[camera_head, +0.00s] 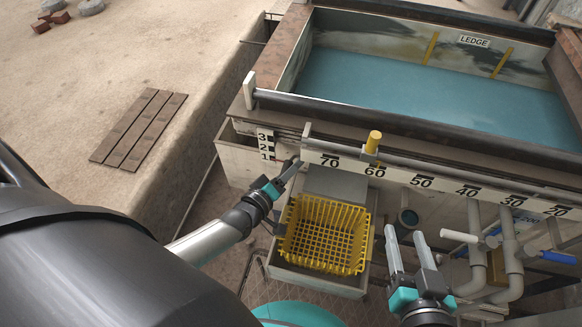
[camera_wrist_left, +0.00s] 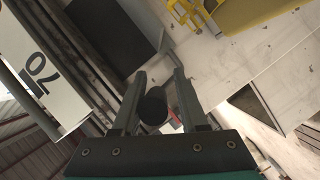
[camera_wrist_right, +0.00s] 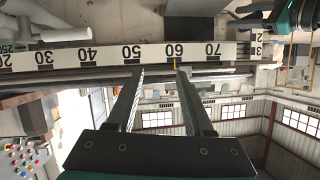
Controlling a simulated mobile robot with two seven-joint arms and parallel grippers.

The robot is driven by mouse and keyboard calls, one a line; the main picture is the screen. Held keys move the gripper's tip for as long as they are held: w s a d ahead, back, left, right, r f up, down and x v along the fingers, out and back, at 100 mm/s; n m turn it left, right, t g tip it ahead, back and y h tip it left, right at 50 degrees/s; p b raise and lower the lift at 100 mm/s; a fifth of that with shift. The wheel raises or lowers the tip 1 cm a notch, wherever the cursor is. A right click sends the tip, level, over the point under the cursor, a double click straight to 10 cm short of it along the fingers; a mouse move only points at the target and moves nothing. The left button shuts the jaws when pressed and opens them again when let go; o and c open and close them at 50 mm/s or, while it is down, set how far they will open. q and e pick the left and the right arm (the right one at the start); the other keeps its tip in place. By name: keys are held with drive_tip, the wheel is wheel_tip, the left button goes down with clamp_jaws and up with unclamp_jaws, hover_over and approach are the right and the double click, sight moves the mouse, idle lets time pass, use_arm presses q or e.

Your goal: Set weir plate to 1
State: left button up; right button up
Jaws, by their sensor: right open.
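The small vertical scale marked 3, 2, 1 (camera_head: 265,146) is on the trough's front left corner, beside the 70 end of the long ruler. I cannot clearly make out the weir plate or its setting. My left gripper (camera_head: 291,167) is just right of and below the 1 mark. In the left wrist view its fingers (camera_wrist_left: 160,82) are apart, with a dark round knob (camera_wrist_left: 152,106) between or beyond them; a gap shows on its right side. Whether it touches the left finger is unclear. My right gripper (camera_head: 410,245) is open and empty, below the ruler.
The long ruler (camera_head: 422,182) carries a yellow slider (camera_head: 373,142) near 60. A yellow basket (camera_head: 325,235) sits below, between my grippers. Pipes (camera_head: 508,250) and a blue-handled valve (camera_head: 558,257) are at the right. The water trough (camera_head: 440,92) lies behind.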

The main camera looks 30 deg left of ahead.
use_arm(q)
drive_tip(key=shift+s+a+r+p, duration=0.1)
drive_tip(key=shift+s+r+p, duration=0.25)
drive_tip(key=shift+s, duration=0.3)
drive_tip(key=shift+s+r+p, duration=0.1)
drive_tip(key=shift+s+p, duration=0.3)
drive_tip(key=shift+s, duration=0.25)
drive_tip(key=p+v, duration=0.1)
drive_tip(key=v, duration=0.1)
drive_tip(key=shift+s+r, duration=0.1)
drive_tip(key=shift+s, duration=0.3)
drive_tip(key=p+v, duration=0.3)
drive_tip(key=v, duration=0.6)
drive_tip(key=shift+s+a+p, duration=0.15)
drive_tip(key=shift+s+p, duration=0.2)
use_arm(e)
drive_tip(key=s+d+f+g+h, duration=0.3)
drive_tip(key=s+d+g+h, duration=0.1)
drive_tip(key=d+g, duration=0.4)
drive_tip(key=shift+s+d+f+m, duration=0.3)
drive_tip(key=shift+s+d, duration=0.25)
drive_tip(key=shift+s, duration=0.35)
